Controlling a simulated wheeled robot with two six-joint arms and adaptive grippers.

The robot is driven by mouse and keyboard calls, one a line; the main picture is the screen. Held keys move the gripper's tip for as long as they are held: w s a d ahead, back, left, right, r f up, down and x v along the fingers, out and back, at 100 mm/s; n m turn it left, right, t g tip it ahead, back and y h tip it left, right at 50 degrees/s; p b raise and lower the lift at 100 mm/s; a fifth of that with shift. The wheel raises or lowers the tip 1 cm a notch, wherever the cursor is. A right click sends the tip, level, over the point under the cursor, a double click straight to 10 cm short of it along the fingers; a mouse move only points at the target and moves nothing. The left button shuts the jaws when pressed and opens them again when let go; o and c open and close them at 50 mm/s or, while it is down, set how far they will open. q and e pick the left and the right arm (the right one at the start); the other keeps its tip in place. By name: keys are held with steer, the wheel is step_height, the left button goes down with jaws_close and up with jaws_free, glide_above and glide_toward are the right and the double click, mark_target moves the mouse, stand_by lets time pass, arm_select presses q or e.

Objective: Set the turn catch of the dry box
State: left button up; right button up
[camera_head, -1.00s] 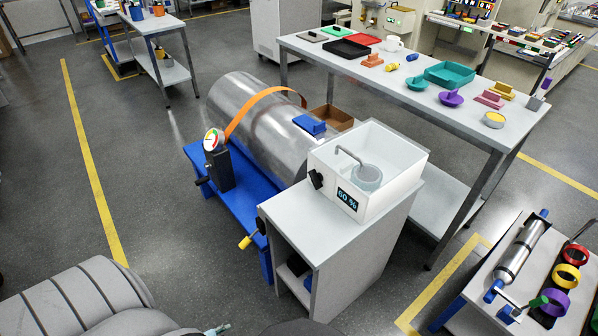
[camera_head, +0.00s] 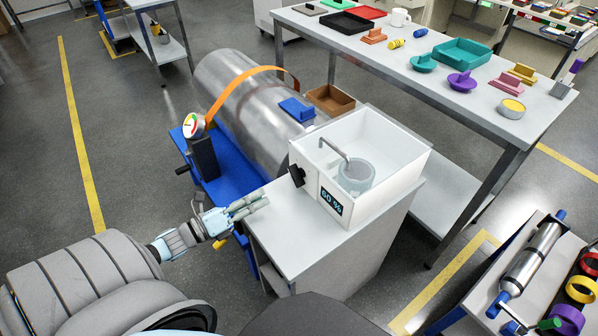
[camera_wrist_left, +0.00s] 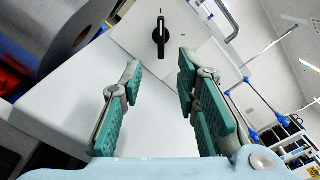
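My left gripper (camera_head: 257,203) is over the cabinet top, left of and a little nearer than the catch. Its green-padded fingers (camera_wrist_left: 159,66) are open and empty, apart from the catch. My right gripper is not in view.
A metal drum (camera_head: 240,110) with an orange strap lies on a blue stand behind the cabinet. A gauge (camera_head: 193,126) stands left of it. A long table (camera_head: 400,72) with small items is behind. A side table with a metal cylinder (camera_head: 530,255) is at right.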

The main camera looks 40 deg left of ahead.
mark_target(294, 176)
arm_select(q)
steer(key=b+x, duration=0.2)
steer(key=x, duration=0.4)
steer(key=shift+w+d+r, duration=0.1)
steer(key=shift+w+d, duration=0.1)
steer(key=shift+w, duration=0.15)
steer(key=x, duration=0.5)
steer(key=shift+w, duration=0.4)
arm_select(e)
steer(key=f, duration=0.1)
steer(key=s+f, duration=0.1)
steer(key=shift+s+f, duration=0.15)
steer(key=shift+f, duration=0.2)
arm_select(q)
steer(key=shift+c, duration=0.6)
jaws_close()
